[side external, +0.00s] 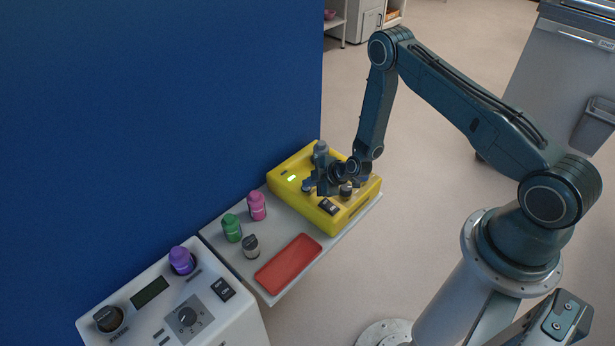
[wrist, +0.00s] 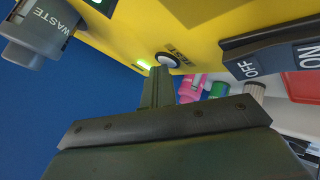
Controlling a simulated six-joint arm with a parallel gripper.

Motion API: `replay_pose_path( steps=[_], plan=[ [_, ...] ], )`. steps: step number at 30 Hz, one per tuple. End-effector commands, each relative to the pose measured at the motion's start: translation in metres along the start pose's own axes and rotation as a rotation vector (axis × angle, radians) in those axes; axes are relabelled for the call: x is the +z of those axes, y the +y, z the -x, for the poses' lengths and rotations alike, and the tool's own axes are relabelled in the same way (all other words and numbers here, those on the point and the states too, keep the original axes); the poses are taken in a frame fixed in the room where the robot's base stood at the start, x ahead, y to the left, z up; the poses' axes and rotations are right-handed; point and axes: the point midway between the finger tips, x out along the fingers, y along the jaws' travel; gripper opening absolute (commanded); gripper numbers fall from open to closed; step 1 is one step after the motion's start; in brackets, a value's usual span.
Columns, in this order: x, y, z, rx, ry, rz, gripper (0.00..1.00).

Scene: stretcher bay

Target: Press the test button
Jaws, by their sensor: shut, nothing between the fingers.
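The yellow device (side external: 361,198) sits on the far end of the pale shelf in the side view. In the side view my gripper (side external: 308,186) is low over the device and hides the button.
An OFF/ON rocker switch (wrist: 280,55) and a grey WASTE canister (wrist: 38,35) flank the button. Pink (side external: 257,205) and green (side external: 231,228) bottles and a red tray (side external: 288,263) share the shelf. A blue wall (side external: 160,110) stands behind. A white control box (side external: 165,300) is nearer.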

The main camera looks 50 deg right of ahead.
Motion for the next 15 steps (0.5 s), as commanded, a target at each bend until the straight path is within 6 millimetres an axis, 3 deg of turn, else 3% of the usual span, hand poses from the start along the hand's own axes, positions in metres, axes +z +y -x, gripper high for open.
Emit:
replay_pose_path(
  steps=[15],
  plan=[
    [-0.0051,0.0051,0.0075,-0.001,-0.001,0.0,0.0]
  ],
)
